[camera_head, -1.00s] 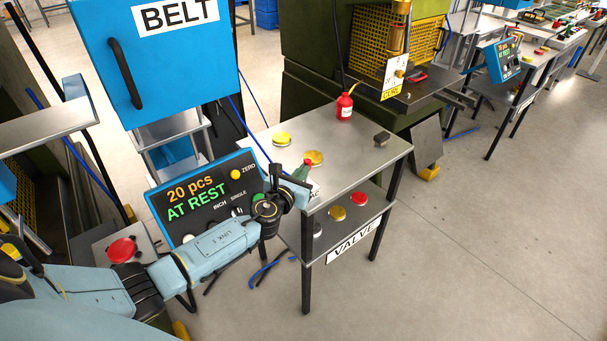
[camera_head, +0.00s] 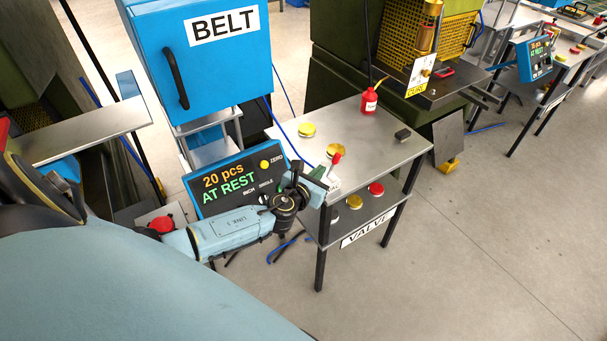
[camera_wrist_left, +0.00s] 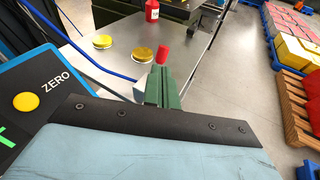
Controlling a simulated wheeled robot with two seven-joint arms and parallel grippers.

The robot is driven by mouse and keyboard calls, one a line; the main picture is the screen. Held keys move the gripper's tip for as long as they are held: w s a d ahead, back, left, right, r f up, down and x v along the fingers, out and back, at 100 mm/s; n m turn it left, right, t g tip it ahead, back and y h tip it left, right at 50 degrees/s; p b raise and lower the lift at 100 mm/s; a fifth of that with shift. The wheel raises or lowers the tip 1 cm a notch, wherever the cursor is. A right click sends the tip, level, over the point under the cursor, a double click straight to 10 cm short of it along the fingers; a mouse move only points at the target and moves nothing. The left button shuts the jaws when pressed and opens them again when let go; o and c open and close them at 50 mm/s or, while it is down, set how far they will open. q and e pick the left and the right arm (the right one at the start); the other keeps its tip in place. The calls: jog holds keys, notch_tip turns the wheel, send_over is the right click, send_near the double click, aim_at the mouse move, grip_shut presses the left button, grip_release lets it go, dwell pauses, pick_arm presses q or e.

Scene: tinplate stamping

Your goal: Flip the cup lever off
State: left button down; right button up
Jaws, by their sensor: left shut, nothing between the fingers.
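A red-tipped lever (camera_head: 337,158) stands above a small white labelled box (camera_head: 333,178) at the near left edge of the steel table; its red tip (camera_wrist_left: 163,53) also shows in the left wrist view. My left gripper (camera_head: 320,172) is at this edge, close beside the lever. Its green fingers (camera_wrist_left: 161,84) are shut with nothing between them, just in front of the red tip in the wrist view. I cannot tell whether they touch the lever. The fingers partly hide the white box and the lever's lower part. My right gripper is not in view.
The table top (camera_head: 375,145) carries yellow lids (camera_head: 307,131), a red bottle (camera_head: 370,102) and a dark block (camera_head: 402,134). A control panel (camera_head: 225,188) reading "20 pcs AT REST" stands behind my left arm. A blue BELT cabinet (camera_head: 225,75) rises behind.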

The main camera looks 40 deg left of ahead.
pick_arm(q)
jog(key=r+p+v, duration=0.1)
jog(key=v, duration=0.6)
jog(key=shift+d, duration=0.1)
jog(key=s+a+f+n+g+b, duration=0.1)
jog(key=s+f+n+g+b, duration=0.3)
jog(key=f, duration=0.6)
jog(key=s+f+n+g, duration=0.1)
jog(key=s+f+n, duration=0.45)
jog(key=f, duration=0.35)
jog(key=s+a+f+n+g+b, duration=0.1)
jog(key=s+f+n+g, duration=0.3)
jog(key=f, duration=0.6)
jog(key=s+d+f+n+g+b, duration=0.1)
jog(key=s+d+f+n+b, duration=0.1)
jog(key=s+f+n, duration=0.4)
jog(key=s+d+f+n+g+h+b, duration=0.1)
jog(key=s+d+f+n, duration=0.3)
jog(key=s, duration=0.9)
jog(key=s+d+f+n+g+h+b, duration=0.1)
jog(key=s+d+f+n+g+b, duration=0.1)
jog(key=s+f+n, duration=0.7)
jog(key=shift+s+d+n+g+b, duration=0.3)
jog(key=shift+s+d+n+g, duration=0.15)
jog(key=shift+s+d+g, duration=0.15)
